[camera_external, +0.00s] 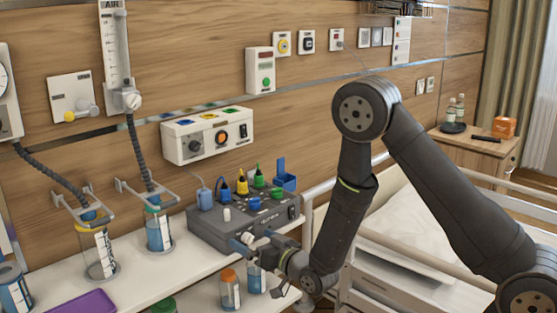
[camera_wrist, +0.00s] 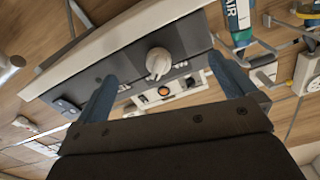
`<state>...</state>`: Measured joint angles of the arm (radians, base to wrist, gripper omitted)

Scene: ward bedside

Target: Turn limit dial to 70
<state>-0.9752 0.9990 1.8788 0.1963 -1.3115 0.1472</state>
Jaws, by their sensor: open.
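A dark grey control box (camera_external: 225,226) stands on the white shelf below the wall panel. In the wrist view, a pale round dial with a raised grip (camera_wrist: 158,62) sits on the box's dark front face (camera_wrist: 185,42). The scale marks around it are too small to read. My gripper (camera_external: 250,243) is at the front of the box, its blue fingers apart. In the wrist view, the open gripper (camera_wrist: 162,70) has one finger on either side of the dial, with visible gaps; I cannot tell the depth between them. Nothing is held.
A white wall unit (camera_external: 208,135) with an orange knob is above the box. Colored plugs (camera_external: 242,184) stand on the box top. Clear suction jars (camera_external: 158,230) are on the left. An orange-capped bottle (camera_external: 230,290) is below my gripper. A bed rail (camera_external: 400,249) is right.

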